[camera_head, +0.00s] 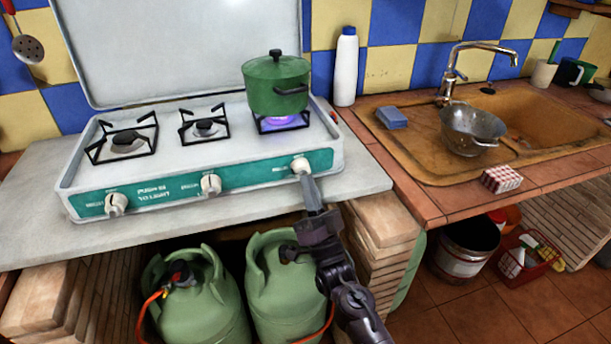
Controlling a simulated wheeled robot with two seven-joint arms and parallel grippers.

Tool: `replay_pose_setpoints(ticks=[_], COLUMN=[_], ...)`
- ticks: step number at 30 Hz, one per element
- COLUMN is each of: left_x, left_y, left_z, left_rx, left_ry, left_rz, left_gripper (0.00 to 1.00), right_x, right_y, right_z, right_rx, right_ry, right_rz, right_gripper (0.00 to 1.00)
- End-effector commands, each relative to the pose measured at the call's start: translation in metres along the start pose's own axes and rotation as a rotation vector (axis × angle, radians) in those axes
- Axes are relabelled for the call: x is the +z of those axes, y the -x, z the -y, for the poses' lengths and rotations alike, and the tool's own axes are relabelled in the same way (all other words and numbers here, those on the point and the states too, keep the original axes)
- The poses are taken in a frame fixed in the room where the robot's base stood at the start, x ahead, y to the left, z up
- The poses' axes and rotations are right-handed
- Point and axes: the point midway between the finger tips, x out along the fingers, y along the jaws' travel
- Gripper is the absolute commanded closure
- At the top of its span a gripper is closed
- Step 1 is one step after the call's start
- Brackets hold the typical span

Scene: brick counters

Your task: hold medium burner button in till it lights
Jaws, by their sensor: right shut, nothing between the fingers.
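The white stove (215,150) has a teal front panel with three white knobs: a left knob (116,204), a middle knob (211,184) and a right knob (300,166). My right gripper (304,178) is shut, with its tips at the right knob, touching or nearly touching it. A blue-violet flame (281,119) burns at the right burner, under a green lidded pot (277,84). The left burner (124,138) and middle burner (205,127) show no flame. Which knob is the medium one cannot be read. My left gripper is not in view.
A white bottle (346,66) stands right of the stove. A sink (535,118) holds a metal colander (472,128); a blue sponge (392,117) lies beside it. Two green gas bottles (197,300) stand below the counter, near my right arm. The space before the left and middle knobs is clear.

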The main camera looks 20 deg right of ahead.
Motion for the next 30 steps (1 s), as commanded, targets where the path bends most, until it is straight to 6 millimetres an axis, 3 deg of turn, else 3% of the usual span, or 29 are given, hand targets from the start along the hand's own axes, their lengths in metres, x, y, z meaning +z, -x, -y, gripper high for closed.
replay_pose_setpoints(ticks=[20, 30], left_x=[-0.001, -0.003], left_y=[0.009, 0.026], left_z=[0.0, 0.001], left_rx=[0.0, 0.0], left_ry=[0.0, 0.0], left_rz=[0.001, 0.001], left_gripper=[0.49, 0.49], right_x=[-0.007, -0.024], right_y=[0.012, 0.033], right_z=[0.009, 0.026], right_rx=[0.0, 0.002], right_ry=[0.0, -0.001], right_rz=[0.001, 0.003], right_gripper=[1.0, 1.0])
